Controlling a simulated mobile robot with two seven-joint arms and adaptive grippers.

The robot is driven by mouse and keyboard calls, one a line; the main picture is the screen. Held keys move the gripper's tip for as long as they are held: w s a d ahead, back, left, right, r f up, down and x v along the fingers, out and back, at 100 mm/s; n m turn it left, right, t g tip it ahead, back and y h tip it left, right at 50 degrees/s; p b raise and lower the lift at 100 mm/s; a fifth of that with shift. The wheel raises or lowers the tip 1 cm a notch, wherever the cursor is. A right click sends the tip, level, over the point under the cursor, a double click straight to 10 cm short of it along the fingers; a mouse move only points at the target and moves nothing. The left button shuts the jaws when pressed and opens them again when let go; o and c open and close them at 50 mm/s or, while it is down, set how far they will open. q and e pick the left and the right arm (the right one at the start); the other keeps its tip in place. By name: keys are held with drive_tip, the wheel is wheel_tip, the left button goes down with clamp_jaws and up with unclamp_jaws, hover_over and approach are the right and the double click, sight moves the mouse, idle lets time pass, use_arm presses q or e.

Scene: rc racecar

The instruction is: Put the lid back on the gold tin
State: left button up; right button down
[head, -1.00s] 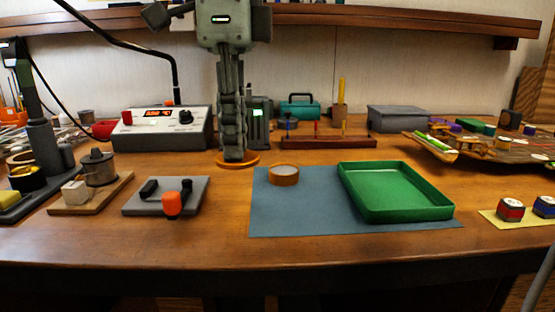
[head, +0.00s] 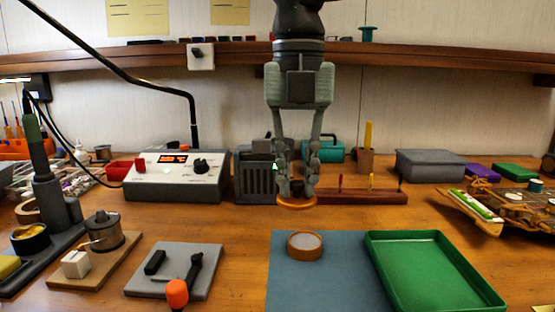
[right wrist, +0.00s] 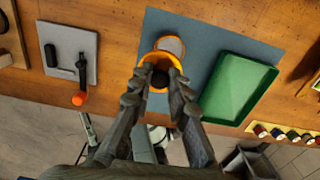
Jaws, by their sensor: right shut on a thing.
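The gold tin (head: 305,245) is a short round can standing on the blue mat, left of the green tray. It also shows in the right wrist view (right wrist: 172,44). Its lid (head: 297,204) is an orange-gold disc, and the right wrist view shows the lid (right wrist: 180,66) with a dark knob in its middle. My right gripper (head: 297,188) points down and is shut on the lid, with its fingers around the knob. In the head view the lid appears just behind and above the tin, apart from it. My left gripper is not in view.
The green tray (head: 432,272) lies on the right of the blue mat (head: 335,290). A grey plate (head: 178,270) with an orange-handled tool is to the left. Behind stand a soldering station (head: 175,176), a dark slatted box (head: 255,172) and a reddish pen rack (head: 365,197).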

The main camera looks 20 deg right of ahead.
drive_tip(key=d+m, duration=0.2)
drive_tip(key=shift+w+f+m, duration=0.1)
drive_tip(key=shift+f+m, duration=0.1)
drive_tip(key=shift+m, duration=0.2)
drive_tip(key=shift+f+b, duration=0.6)
drive_tip(key=shift+f, duration=0.3)
wheel_tip(320, 180, down, 2)
drive_tip(key=shift+f+b, duration=0.15)
drive_tip(key=shift+b, duration=0.6)
use_arm(q)
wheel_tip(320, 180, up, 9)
drive_tip(key=b, duration=0.1)
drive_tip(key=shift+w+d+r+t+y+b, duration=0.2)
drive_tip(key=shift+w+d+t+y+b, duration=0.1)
drive_tip(key=shift+b, duration=0.1)
use_arm(e)
drive_tip(key=shift+f, duration=1.05)
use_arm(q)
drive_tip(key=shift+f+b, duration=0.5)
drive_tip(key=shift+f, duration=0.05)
use_arm(e)
drive_tip(key=shift+f, duration=0.2)
drive_tip(key=c, duration=1.4)
unclamp_jaws()
drive_tip(key=shift+o, duration=0.2)
